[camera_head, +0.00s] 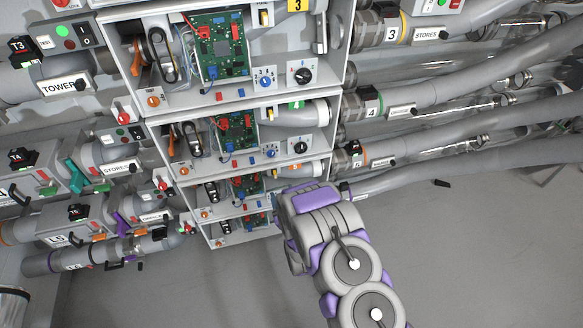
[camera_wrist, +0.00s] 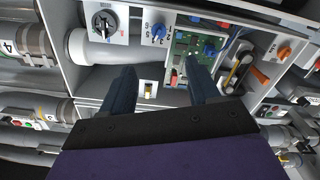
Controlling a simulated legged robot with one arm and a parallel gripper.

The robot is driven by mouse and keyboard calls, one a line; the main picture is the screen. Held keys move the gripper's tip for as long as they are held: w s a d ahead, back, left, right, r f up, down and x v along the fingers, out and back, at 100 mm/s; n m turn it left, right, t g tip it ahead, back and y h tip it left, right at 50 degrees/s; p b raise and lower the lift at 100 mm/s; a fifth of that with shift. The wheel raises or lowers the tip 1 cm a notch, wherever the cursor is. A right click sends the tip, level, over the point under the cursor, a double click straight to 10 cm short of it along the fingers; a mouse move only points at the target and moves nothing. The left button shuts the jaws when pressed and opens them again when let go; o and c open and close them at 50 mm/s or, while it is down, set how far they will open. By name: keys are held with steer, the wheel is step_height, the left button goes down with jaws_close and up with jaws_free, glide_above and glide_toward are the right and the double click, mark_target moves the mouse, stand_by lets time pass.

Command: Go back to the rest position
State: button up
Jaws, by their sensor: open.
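My gripper shows in the wrist view (camera_wrist: 160,88), with its two dark fingers apart and nothing between them. It faces an open grey cabinet bay with a green circuit board (camera_wrist: 188,55), a black rotary knob (camera_wrist: 103,22) and a grey tube (camera_wrist: 105,50). In the head view my grey and purple arm reaches up from the bottom toward the lower cabinet bays. The fingertips are hidden behind the arm there. I cannot tell whether the fingers touch anything.
A stack of open cabinet bays (camera_head: 240,95) fills the centre. Grey pipes run to the right, with label plates such as STORES (camera_head: 429,35). Blower units with a TOWER plate (camera_head: 65,86) line the left. The grey floor (camera_head: 480,260) at the lower right is mostly clear.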

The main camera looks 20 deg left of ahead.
steer(key=w+d+r+m+g+h, duration=0.3)
steer(key=w+d+r+h, duration=0.25)
steer(key=d+r, duration=0.25)
steer(key=s+d+r+m+g+h, duration=0.1)
steer(key=s+d+r+g, duration=0.15)
steer(key=d+r, duration=0.3)
steer(key=s+d+r+m+g+h, duration=0.1)
steer(key=s+d+r+m+g, duration=0.1)
steer(key=s+d+r, duration=0.3)
steer(key=s+d+r+m+g, duration=0.1)
steer(key=s+d+r+g, duration=0.2)
steer(key=s, duration=0.9)
steer(key=s+d+r+m+g+h, duration=0.1)
steer(key=s+d+r+g, duration=0.2)
steer(key=s, duration=0.9)
steer(key=s+d+r+m+g+h, duration=0.1)
steer(key=s+d+r+m+g, duration=0.1)
steer(key=s+d+r, duration=0.5)
steer(key=s+d+g, duration=0.1)
steer(key=s+d, duration=0.1)
steer(key=s, duration=0.3)
steer(key=shift+s+d, duration=0.25)
steer(key=shift+d, duration=0.1)
